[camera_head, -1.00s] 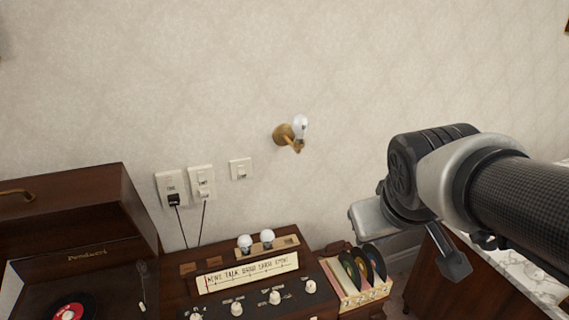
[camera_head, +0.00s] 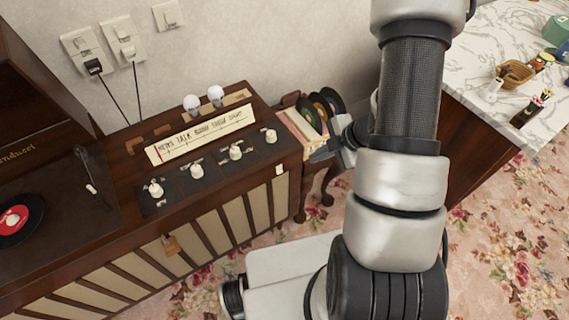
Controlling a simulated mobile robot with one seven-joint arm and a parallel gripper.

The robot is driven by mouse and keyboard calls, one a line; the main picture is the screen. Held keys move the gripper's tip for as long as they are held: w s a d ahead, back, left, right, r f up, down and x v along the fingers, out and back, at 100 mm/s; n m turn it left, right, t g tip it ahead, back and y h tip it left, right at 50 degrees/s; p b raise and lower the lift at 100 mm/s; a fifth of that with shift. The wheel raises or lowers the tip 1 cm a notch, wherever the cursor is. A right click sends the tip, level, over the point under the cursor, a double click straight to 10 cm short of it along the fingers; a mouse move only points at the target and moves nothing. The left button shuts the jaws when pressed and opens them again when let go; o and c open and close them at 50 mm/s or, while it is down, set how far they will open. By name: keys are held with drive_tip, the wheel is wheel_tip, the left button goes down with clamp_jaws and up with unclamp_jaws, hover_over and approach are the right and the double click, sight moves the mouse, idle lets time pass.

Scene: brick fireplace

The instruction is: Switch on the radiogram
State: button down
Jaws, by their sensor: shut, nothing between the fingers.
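The radiogram (camera_head: 215,215) is a dark wooden cabinet with a slatted cream front, at the left and middle of the head view. Its sloped top has a cream tuning dial strip (camera_head: 200,135) and a dark panel with several white knobs (camera_head: 197,170). A turntable with a red-labelled record (camera_head: 14,219) sits in its left part under a raised lid. My gripper (camera_head: 318,155) is shut and empty, just right of the radiogram's right end near the record rack. My forearm partly hides the gripper.
Two white bulbs (camera_head: 204,100) stand behind the dial. Wall sockets and switches (camera_head: 125,42) with plugged cables are above. A rack of records (camera_head: 310,115) stands beside the radiogram. A marble-topped counter (camera_head: 485,85) is at the right. Flowered carpet (camera_head: 500,230) is open in front.

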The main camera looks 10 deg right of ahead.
sight(279, 170)
drive_tip(key=shift+n+g+y, duration=0.4)
drive_tip(key=shift+y, duration=0.2)
drive_tip(key=s+a+f, duration=0.1)
drive_tip(key=s+f, duration=0.1)
drive_tip(key=shift+s+a+f, duration=0.3)
drive_tip(key=shift+a+f, duration=0.05)
drive_tip(key=shift+f, duration=0.05)
drive_tip(key=shift+f, duration=0.1)
drive_tip(key=shift+w+a+f+b, duration=0.6)
drive_tip(key=shift+w+a+f, duration=0.5)
drive_tip(key=shift+f, duration=0.3)
drive_tip(key=shift+w+a+f+b, duration=0.65)
drive_tip(key=shift+w+a+f, duration=0.25)
drive_tip(key=shift+w+f, duration=0.45)
drive_tip(key=shift+w+a+f+b, duration=0.6)
drive_tip(key=shift+w+a+f, duration=0.45)
drive_tip(key=shift+f, duration=0.4)
